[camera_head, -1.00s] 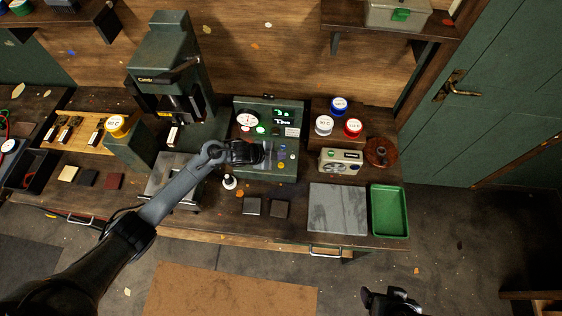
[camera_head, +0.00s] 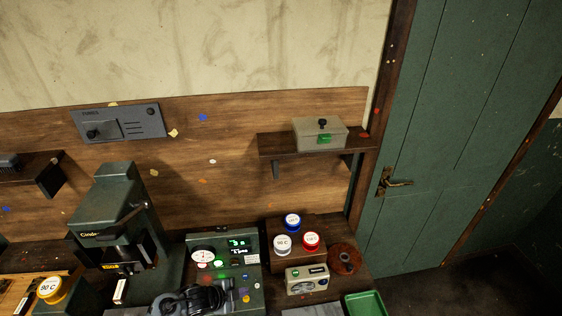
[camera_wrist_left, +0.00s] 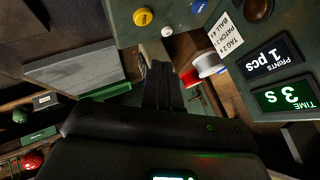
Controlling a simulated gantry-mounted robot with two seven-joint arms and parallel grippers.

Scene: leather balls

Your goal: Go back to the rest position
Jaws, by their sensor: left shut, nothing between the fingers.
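My left gripper (camera_head: 203,297) is at the bottom edge of the head view, in front of the green control box (camera_head: 246,261) with a dial and lit displays. Most of my left arm is cut off by the lower edge. In the left wrist view the two dark fingers (camera_wrist_left: 162,78) are together with nothing between them. The control box's panel (camera_wrist_left: 235,75) shows at the upper right there, with displays reading 3 s and 1 pcs. I cannot tell the exact gap between fingers and panel. My right gripper is out of view.
A green press (camera_head: 118,225) stands left of the control box. A shelf (camera_head: 268,145) holds a grey box (camera_head: 320,134).

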